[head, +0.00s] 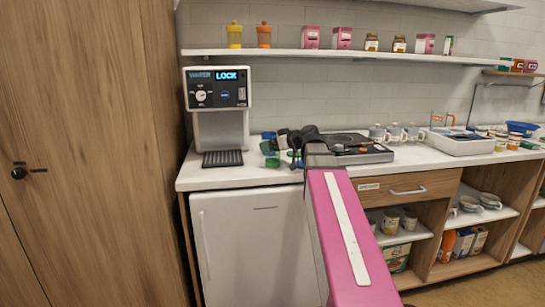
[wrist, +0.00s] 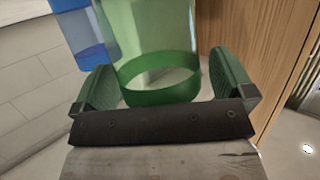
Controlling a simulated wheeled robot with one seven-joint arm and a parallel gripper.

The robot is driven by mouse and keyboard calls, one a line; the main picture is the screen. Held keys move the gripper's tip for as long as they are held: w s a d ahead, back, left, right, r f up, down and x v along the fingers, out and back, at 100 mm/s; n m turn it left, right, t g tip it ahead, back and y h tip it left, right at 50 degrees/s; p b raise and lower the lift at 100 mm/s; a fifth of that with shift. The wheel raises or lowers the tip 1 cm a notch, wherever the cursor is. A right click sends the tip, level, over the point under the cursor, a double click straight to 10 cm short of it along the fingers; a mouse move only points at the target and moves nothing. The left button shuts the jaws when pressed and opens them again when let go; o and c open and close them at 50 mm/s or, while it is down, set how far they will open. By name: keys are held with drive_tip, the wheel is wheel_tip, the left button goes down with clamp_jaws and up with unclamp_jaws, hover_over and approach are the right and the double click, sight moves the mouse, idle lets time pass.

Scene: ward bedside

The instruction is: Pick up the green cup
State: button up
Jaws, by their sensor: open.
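The green cup (wrist: 150,40) is translucent with a darker green band. In the wrist view it stands between the two dark green finger pads of my open gripper (wrist: 163,86). A small gap shows beside the right finger; I cannot tell whether the left finger touches the cup. In the head view the green cup (head: 269,148) is on the white counter, right of the drink dispenser, partly hidden by my gripper. A blue cup (wrist: 88,40) stands close to the green cup, just beyond the left finger in the wrist view.
The dispenser (head: 220,120) stands left of the cups. A black-topped appliance (head: 362,150) is right of my gripper, with white mugs (head: 395,132) behind it. A shelf (head: 340,54) with jars and boxes runs above. A tall wooden cabinet (head: 80,150) closes the left side.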

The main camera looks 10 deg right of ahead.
drive_tip(key=c, duration=1.2)
drive_tip(key=shift+r, duration=0.1)
